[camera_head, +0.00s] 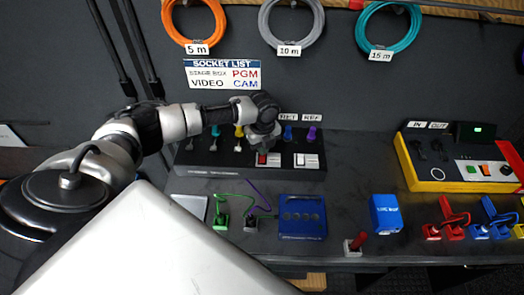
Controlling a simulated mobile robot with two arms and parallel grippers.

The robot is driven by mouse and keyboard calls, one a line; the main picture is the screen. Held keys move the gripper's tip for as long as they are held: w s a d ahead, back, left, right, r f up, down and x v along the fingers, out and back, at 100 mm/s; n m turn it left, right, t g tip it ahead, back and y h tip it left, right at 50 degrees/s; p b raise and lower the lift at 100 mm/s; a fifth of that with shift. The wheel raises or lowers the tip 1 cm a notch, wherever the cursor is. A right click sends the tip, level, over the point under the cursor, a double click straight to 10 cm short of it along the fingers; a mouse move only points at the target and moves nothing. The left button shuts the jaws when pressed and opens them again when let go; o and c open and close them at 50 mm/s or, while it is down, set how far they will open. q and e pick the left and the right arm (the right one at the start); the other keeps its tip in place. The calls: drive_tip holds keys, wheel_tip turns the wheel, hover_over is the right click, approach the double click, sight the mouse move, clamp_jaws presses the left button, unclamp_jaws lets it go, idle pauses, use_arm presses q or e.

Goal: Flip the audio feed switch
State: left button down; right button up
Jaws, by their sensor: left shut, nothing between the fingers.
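A dark panel box (230,174) stands on the bench against the back wall. It bears a red rocker switch (272,160) and a white rocker switch (307,160). No legible label tells which one is the audio feed switch. My left arm reaches in from the left over this box. My left gripper (263,146) points down, shut and empty, right above the red switch and partly covers it. I cannot tell whether it touches the switch. My right gripper is out of view.
Colored plugs, such as a blue one (288,132) and a purple one (311,132), stand along the box. A yellow-edged unit (440,186) is at right. A blue box (385,214), a blue device (302,218) and a red lever (356,241) stand in front.

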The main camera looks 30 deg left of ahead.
use_arm(q)
drive_tip(key=shift+f+b, duration=0.3)
drive_tip(key=shift+f, duration=0.3)
wheel_tip(320, 180, up, 7)
drive_tip(key=p, duration=0.7)
drive_tip(key=shift+r, duration=0.1)
idle(0.5)
drive_tip(key=shift+s, duration=0.1)
